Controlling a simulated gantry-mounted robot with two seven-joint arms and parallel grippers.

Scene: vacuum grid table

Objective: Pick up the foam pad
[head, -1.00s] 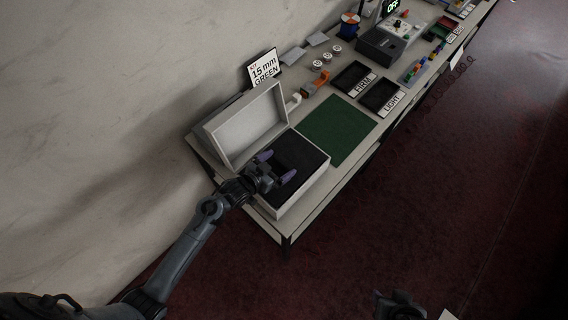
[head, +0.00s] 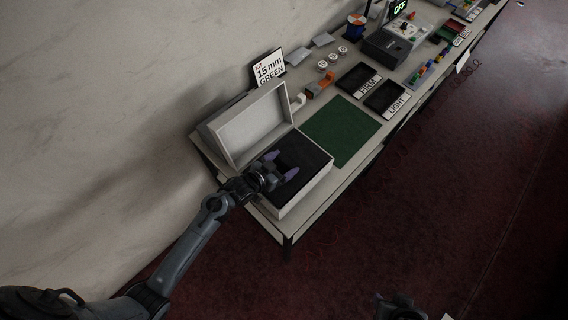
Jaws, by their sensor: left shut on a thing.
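The foam pad (head: 306,156) is dark and lies in the open white case (head: 306,197) at the near end of the table. The case lid (head: 250,124) stands up at its left. My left gripper (head: 281,165) is over the pad, its purple-tipped fingers spread wide and shut on the pad; the contact is too dark to see clearly. My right gripper (head: 398,304) is at the bottom edge, away from the table and partly cut off; its jaws are not clear.
A green mat (head: 340,131) lies right of the case. Black trays labelled FIRM (head: 358,78) and LIGHT (head: 385,99) are beyond it. A "15 mm GREEN" sign (head: 269,68) stands behind the lid. An orange tape dispenser (head: 320,85) and white discs stand nearby.

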